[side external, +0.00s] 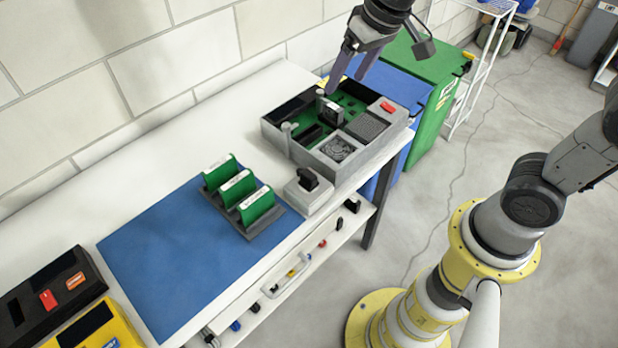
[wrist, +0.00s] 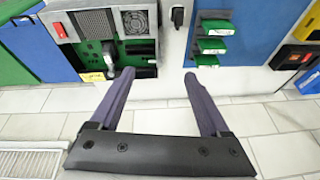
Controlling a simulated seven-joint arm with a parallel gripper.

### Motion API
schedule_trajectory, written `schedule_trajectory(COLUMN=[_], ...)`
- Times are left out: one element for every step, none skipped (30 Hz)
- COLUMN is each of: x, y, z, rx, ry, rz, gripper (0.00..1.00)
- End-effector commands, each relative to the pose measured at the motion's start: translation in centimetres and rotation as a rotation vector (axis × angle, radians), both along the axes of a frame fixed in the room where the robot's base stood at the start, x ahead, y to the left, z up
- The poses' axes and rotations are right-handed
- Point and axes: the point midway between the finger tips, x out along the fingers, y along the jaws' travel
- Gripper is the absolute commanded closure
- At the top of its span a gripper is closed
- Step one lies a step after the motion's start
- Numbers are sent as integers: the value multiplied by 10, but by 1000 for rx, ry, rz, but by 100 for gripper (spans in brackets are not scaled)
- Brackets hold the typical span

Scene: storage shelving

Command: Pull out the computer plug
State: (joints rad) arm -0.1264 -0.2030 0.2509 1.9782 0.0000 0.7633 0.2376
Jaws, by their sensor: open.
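The grey computer case (side external: 298,160) lies open on the white table with a green circuit board inside. A black and grey plug-like part (side external: 332,113) stands on the board near the middle. In the wrist view this part (wrist: 123,80) is beside my left finger, which partly covers the case. A second black plug (side external: 308,179) sits upright on a small white block in front of the case; it shows at the top of the wrist view (wrist: 178,16). My gripper (side external: 346,84) is open and empty above the back of the case. In the wrist view its fingers (wrist: 160,76) are wide apart.
Green cards in a rack (side external: 238,190) stand on a blue mat (side external: 165,255). Black and yellow boxes (side external: 45,295) are at the left end. A wall runs behind the table; blue and green bins (side external: 430,85) stand beyond its right end.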

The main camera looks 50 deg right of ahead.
Motion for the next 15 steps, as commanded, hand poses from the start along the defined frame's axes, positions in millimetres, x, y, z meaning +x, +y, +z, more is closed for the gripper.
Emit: schedule_trajectory(x=[13,19,27,32,36,41,44,46,49,49,50,49,48,47,44], y=[8,12,17,22,26,31,35,39,43,46,49,52,54,56,58], z=[-16,-26,-38,-47,-57,-71,-81,-91,-104,-113,-122,-133,-140,-146,-153], rx=[-2,-4,-5,-7,-11,-14,-19,-23,-28,-33,-36,-41,-46,-50,-54], ry=[38,56,81,100,120,146,165,185,209,228,245,268,284,297,313], rz=[10,12,17,22,27,35,41,48,57,64,71,78,84,88,93], gripper=[20,20,20,20,20,20,20,20,20,20,20,20,20,20,20])
